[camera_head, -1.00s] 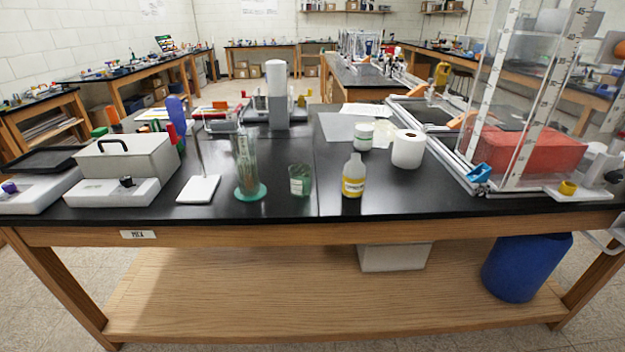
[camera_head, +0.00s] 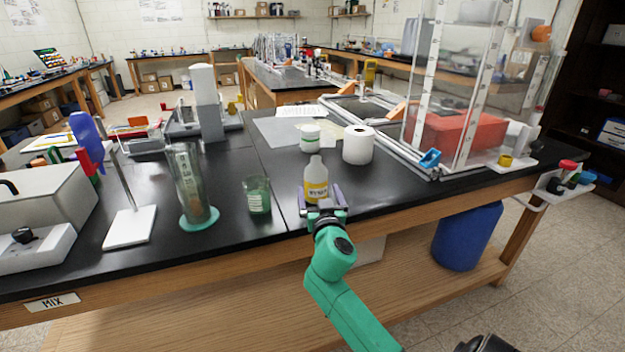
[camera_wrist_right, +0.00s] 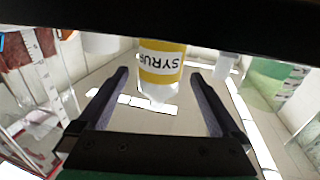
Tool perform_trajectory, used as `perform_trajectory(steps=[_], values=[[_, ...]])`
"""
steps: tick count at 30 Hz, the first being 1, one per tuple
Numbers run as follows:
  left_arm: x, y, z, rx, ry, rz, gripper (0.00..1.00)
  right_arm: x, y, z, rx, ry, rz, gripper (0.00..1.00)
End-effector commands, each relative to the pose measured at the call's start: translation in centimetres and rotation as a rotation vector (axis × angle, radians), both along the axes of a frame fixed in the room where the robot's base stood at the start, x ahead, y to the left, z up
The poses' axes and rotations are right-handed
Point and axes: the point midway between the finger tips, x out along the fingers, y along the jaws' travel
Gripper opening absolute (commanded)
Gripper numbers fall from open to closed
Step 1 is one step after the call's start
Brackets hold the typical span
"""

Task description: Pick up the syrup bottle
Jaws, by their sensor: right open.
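In the right wrist view, the gripper (camera_wrist_right: 165,100) shows a gap on both sides of the bottle. My left gripper is out of view.
A green beaker (camera_head: 257,195) and a tall cylinder (camera_head: 188,180) stand left of the bottle. A white jar (camera_head: 310,139) and a paper roll (camera_head: 358,146) stand behind it. A clear tank frame (camera_head: 450,90) is at the right. The bench to the bottle's right is clear.

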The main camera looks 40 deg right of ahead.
Motion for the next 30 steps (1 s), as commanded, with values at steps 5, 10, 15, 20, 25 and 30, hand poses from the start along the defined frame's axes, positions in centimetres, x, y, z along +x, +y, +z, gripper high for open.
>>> perform_trajectory(steps=[5, 10, 15, 20, 25, 30], values=[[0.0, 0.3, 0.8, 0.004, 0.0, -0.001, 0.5, 2.1, -1.3, 0.2, -0.005, 0.002, -0.001, 1.0], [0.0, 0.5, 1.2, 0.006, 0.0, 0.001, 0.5, 4.6, -2.8, -0.1, -0.002, 0.002, 0.0, 1.0], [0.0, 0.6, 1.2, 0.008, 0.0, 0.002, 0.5, 5.0, -3.0, -0.3, 0.0, 0.002, 0.002, 1.0], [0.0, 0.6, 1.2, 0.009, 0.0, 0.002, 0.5, 5.0, -3.0, -0.3, 0.0, 0.002, 0.002, 0.73], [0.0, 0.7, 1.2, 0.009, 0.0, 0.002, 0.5, 5.0, -3.0, -0.3, 0.0, 0.002, 0.002, 0.12], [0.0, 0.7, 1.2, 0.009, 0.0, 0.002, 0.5, 5.0, -3.0, -0.3, 0.0, 0.001, 0.002, 0.12]])
